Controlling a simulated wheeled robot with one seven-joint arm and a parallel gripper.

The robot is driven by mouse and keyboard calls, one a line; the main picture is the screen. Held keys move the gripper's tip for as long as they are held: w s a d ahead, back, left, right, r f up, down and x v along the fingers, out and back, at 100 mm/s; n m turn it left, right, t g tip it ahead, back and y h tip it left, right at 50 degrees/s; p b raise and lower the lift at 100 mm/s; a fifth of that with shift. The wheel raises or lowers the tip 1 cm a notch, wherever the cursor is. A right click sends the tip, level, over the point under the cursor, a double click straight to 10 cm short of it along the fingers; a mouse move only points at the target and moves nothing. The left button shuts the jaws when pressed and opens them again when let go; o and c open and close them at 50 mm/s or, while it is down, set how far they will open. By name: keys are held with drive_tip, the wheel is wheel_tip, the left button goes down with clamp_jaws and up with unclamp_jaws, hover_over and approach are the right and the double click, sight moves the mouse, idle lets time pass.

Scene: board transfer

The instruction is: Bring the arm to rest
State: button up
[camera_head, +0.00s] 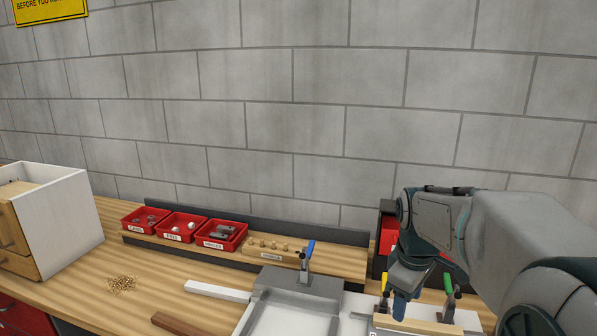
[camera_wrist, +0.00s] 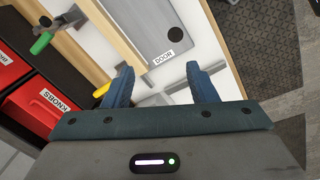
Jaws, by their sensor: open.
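My gripper (camera_head: 400,305) hangs at the lower right of the head view, low over the worktop near the clamps. In the wrist view its two blue fingers (camera_wrist: 161,75) are apart with nothing held between them. A grey board labelled DOOR (camera_wrist: 150,22) lies just beyond the fingertips in that view. I cannot tell its exact distance from the fingers. My arm hides part of the bench's right end in the head view.
Clamps with yellow (camera_head: 384,281) and green (camera_head: 448,284) handles stand beside my gripper; a blue-handled clamp (camera_head: 310,249) stands left. Red bins (camera_head: 182,226) line the back. A white-sided cabinet (camera_head: 65,222) stands far left. Wood shavings (camera_head: 122,284) lie on the bench.

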drive_tip(key=s+a+f+m+t, duration=0.1)
drive_tip(key=s+a+m, duration=0.2)
drive_tip(key=s, duration=0.4)
drive_tip(key=s+a+f+m+t, duration=0.1)
drive_tip(key=s+a+f+m, duration=0.1)
drive_tip(key=s+m, duration=0.3)
drive_tip(key=s+a, duration=0.1)
drive_tip(key=s, duration=0.2)
drive_tip(key=shift+a+m+y, duration=0.25)
drive_tip(key=shift+m+y, duration=0.15)
